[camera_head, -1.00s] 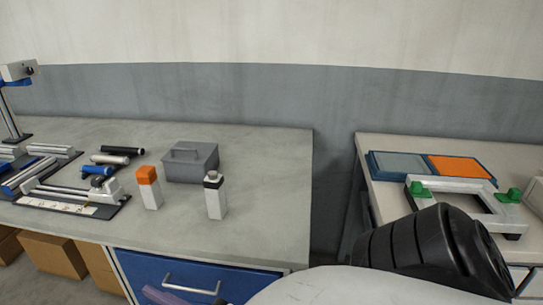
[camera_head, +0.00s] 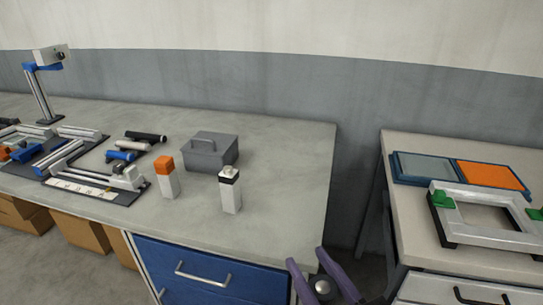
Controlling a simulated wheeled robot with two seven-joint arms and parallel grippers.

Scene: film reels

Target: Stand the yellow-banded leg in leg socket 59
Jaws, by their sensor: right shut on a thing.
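My right gripper (camera_head: 320,268), with purple fingers, shows at the bottom edge in front of the left bench. A dark piece with a grey round end (camera_head: 322,287) shows between its fingers. No yellow band shows on it, so I cannot tell whether it is the leg. Two upright white blocks stand on the left bench: one with an orange top (camera_head: 168,178), one with a black band and pale top (camera_head: 230,191). I can make out no yellow-banded leg and no socket number 59. My left gripper is not in view.
Across a gap, the right bench (camera_head: 405,230) holds a blue-and-orange tray (camera_head: 455,163) and a silver frame with green blocks (camera_head: 470,236).

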